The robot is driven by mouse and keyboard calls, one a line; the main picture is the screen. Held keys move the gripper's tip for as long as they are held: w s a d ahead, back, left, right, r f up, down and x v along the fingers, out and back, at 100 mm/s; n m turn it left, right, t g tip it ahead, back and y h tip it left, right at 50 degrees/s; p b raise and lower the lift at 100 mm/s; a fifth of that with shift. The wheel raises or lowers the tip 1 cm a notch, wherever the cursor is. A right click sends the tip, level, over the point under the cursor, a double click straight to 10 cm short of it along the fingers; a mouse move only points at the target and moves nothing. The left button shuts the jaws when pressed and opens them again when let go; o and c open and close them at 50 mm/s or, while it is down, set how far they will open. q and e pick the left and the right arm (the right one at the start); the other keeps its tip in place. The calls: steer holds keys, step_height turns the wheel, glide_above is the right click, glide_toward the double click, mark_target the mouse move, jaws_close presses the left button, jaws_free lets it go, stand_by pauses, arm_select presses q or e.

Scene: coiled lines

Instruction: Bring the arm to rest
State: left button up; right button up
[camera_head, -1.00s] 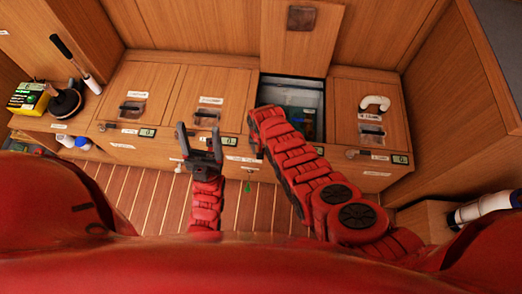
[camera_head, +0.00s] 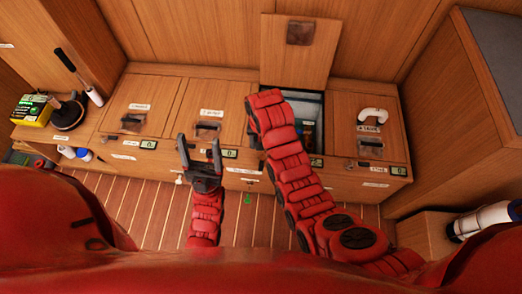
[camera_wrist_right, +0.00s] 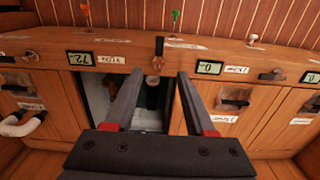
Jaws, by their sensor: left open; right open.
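My left gripper (camera_head: 200,150) is open and empty in front of the locker fronts in the head view. My red right arm (camera_head: 295,165) reaches to the open locker (camera_head: 313,98), and its gripper is hidden behind the arm there. In the right wrist view, my right gripper (camera_wrist_right: 160,80) is open above the open locker (camera_wrist_right: 98,95), with nothing between the fingers. The locker's inside is dark and partly hidden by the fingers.
The locker's wooden lid (camera_head: 298,48) stands raised. Closed lids with latches lie on both sides. A white hooked pipe (camera_head: 372,115) sits on the right lid. A yellow box (camera_head: 33,110) and a plunger-like tool (camera_head: 68,115) stand at left. A green peg (camera_head: 248,199) shows below the front.

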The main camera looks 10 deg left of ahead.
step_height(320, 180, up, 2)
stand_by(0.6)
